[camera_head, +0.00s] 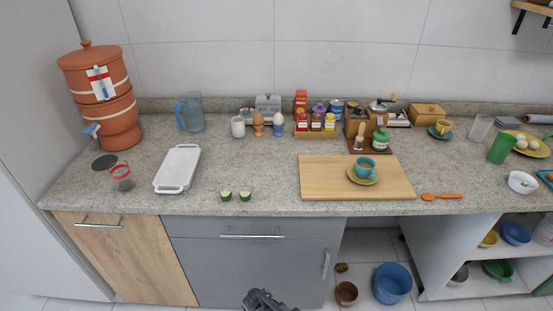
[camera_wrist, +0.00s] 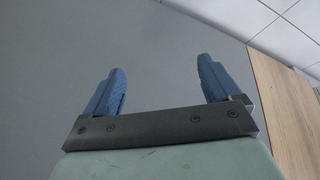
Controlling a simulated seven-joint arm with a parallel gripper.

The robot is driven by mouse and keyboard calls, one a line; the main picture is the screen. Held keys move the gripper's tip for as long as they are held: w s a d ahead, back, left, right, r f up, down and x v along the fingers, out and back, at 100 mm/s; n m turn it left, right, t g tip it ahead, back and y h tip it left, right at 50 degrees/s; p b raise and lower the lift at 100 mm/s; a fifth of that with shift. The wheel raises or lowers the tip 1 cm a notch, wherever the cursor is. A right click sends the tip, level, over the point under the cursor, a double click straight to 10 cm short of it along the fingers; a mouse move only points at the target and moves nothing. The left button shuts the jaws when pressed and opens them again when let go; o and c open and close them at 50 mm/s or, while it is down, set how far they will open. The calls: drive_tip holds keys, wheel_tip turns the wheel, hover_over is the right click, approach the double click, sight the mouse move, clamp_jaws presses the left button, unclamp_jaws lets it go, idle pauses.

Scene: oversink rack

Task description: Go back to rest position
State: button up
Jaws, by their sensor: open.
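My gripper (camera_wrist: 160,82) is open and empty in the wrist view, with its two blue fingers spread apart. Behind the fingers there is a plain grey surface, with a wooden panel (camera_wrist: 280,110) at the right. In the head view, a dark part of my arm (camera_head: 265,300) shows at the bottom edge, low in front of the grey cabinet (camera_head: 250,265). The fingers cannot be made out there. Nothing is held.
The stone countertop (camera_head: 230,190) runs above the cabinet. It holds a wooden board (camera_head: 320,180) with a teal cup (camera_head: 365,163), a white tray (camera_head: 178,168) and a clay water filter (camera_head: 105,95). A blue bucket (camera_head: 392,284) stands on the floor at the right.

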drive_tip(key=s+d+f+m+g+h, duration=0.1)
drive_tip(key=s+d+m+g, duration=0.1)
drive_tip(key=s+d, duration=0.45)
drive_tip(key=s+d+f+m+g+h, duration=0.1)
drive_tip(key=s+d+g+h, duration=0.15)
drive_tip(key=d, duration=0.75)
drive_tip(key=s+d+r+m+g+y, duration=0.1)
drive_tip(key=s+d+g, duration=0.2)
drive_tip(key=s, duration=0.4)
drive_tip(key=s+d+r+m+g+y, duration=0.2)
drive_tip(key=s+d, duration=0.3)
drive_tip(key=s, duration=0.3)
drive_tip(key=shift+s+g, duration=0.3)
drive_tip(key=shift+g, duration=0.55)
